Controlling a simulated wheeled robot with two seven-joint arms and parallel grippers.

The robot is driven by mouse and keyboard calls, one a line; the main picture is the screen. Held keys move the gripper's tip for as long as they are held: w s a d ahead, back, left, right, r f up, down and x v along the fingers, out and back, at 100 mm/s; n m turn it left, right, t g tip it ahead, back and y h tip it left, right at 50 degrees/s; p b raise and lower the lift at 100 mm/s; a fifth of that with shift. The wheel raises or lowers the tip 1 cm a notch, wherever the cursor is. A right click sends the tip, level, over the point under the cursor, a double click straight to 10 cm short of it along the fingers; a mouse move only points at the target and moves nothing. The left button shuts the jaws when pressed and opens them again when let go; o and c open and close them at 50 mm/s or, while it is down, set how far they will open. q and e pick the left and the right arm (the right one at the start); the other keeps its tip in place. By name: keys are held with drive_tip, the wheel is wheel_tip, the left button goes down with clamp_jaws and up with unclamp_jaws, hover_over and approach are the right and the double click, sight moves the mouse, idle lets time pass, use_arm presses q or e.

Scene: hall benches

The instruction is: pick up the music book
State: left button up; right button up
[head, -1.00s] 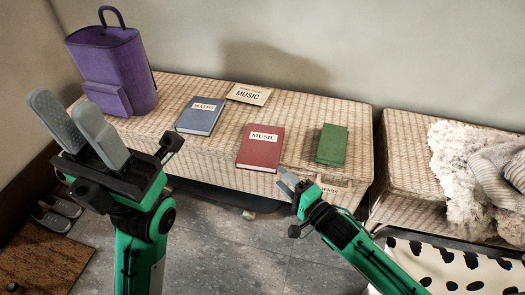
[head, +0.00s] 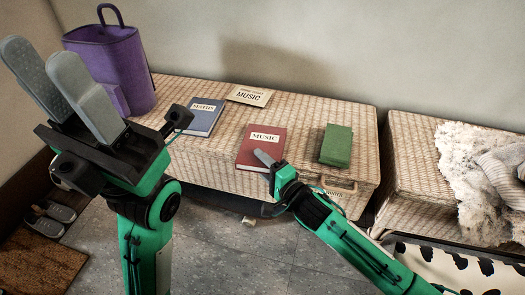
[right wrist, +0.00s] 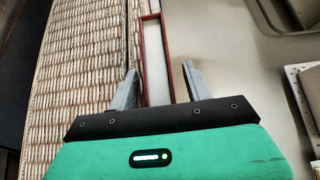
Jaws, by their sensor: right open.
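The music book (head: 260,148) is red with a pale label reading MUSIC. It lies on the wicker bench near the front edge. My right gripper (head: 264,158) is at its lower right corner and hides part of it. In the right wrist view, the book's edge (right wrist: 153,60), red cover boards around pale pages, shows ahead between the two spread fingers of the gripper (right wrist: 158,72), which hold nothing. I cannot tell whether the fingers touch it. My left gripper (head: 42,55) is raised at the left, fingers apart and empty.
A blue book (head: 202,118) and a green book (head: 337,145) lie either side on the bench (head: 200,153). A MUSIC card (head: 249,95) lies behind. A purple bag (head: 112,65) stands at the left end. A second bench (head: 415,160) carries a fluffy throw (head: 470,165).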

drive_tip(key=shift+a, duration=0.1)
clamp_jaws()
drive_tip(key=shift+r, duration=0.1)
